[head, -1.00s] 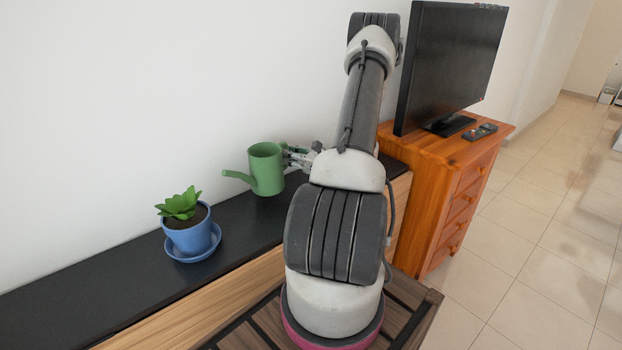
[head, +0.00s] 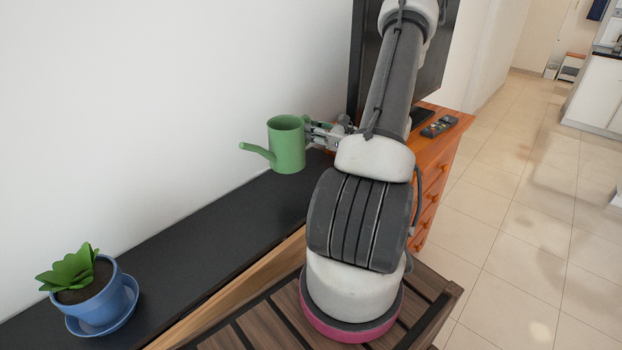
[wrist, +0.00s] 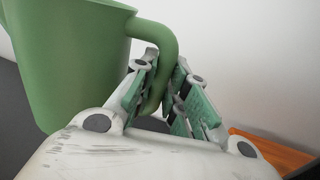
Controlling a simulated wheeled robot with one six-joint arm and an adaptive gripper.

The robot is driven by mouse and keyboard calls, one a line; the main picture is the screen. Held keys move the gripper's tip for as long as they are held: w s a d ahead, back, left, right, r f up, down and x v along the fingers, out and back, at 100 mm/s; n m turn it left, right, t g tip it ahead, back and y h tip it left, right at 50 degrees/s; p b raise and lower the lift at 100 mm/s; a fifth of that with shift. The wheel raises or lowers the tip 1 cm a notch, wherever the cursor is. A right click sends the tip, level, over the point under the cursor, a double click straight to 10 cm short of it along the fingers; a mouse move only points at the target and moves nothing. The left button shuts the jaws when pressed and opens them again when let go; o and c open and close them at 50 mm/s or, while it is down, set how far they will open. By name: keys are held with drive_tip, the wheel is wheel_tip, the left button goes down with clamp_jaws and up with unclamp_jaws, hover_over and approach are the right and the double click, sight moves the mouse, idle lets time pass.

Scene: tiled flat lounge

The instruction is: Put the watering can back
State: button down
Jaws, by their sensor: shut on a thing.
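The green watering can (head: 286,146) is upright, held above the black shelf top (head: 215,235) with its spout pointing left. My gripper (head: 318,132) is to the right of the can and shut on its handle. In the wrist view the fingers of my gripper (wrist: 162,88) are on both sides of the can's curved handle, and the can (wrist: 75,60) fills the upper left. Whether the can's base touches anything is not clear, but it looks raised off the shelf.
A blue pot (head: 98,302) with a green plant stands on a saucer at the shelf's left end. A wooden chest of drawers (head: 433,170) with a remote (head: 439,126) and a dark television (head: 432,65) stands behind my arm. The shelf between pot and can is bare.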

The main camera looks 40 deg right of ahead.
drive_tip(key=shift+s+d+f, duration=0.1)
drive_tip(key=shift+f, duration=2.4)
drive_tip(key=shift+d+f, duration=0.1)
drive_tip(key=shift+f, duration=2.5)
drive_tip(key=c, duration=1.4)
unclamp_jaws()
drive_tip(key=shift+c, duration=0.2)
